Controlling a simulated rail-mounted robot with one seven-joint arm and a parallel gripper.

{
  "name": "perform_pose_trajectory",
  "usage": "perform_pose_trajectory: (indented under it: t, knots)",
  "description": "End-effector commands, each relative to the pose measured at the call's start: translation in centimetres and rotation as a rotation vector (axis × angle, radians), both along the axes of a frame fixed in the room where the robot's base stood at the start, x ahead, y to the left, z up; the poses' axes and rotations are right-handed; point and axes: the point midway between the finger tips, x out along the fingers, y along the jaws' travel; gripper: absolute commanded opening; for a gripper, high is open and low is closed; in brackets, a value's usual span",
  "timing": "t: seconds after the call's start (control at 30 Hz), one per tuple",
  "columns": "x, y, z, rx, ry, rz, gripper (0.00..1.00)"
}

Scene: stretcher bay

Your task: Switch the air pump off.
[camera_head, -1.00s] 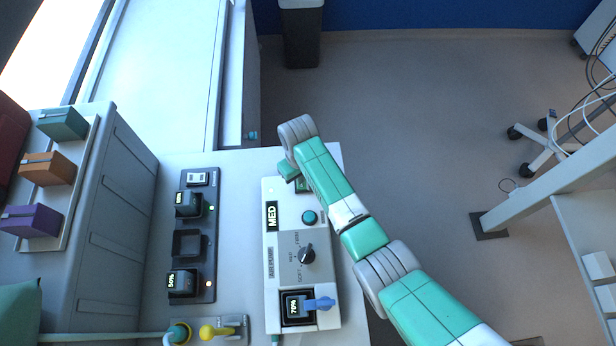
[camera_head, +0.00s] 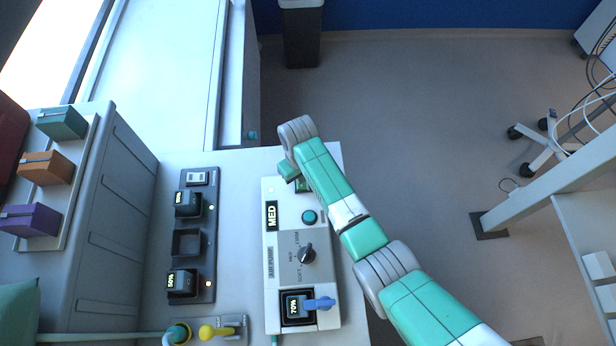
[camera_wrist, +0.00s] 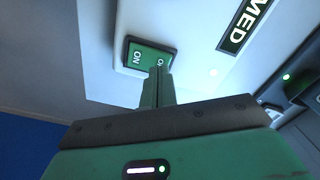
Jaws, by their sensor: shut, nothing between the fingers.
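The air pump (camera_head: 279,318) is a pale box on the counter, with a MED label, a dial, a round teal button and a battery showing 70%. Its green rocker switch (camera_head: 304,187) is at the far end, partly covered by my arm. In the wrist view the switch (camera_wrist: 138,58) shows ON at its left end; the other end's label, starting with O, is partly hidden by my fingers. My gripper (camera_wrist: 157,72) is shut and empty, its tips over that right end. Whether they touch it, and which way the rocker is tilted, I cannot tell.
Left of the pump is a dark charger (camera_head: 192,243) with two batteries and an empty middle bay. A yellow valve handle (camera_head: 216,331) is near the front. A blue clip (camera_head: 319,304) sits on the pump's battery.

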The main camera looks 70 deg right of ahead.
Motion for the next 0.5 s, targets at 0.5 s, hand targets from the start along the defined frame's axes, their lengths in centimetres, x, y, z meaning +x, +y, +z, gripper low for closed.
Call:
perform_pose_trajectory:
  t: [0.5]
  knots:
    - [0.02,-0.01,-0.84,0.0,0.0,0.0,0.0]
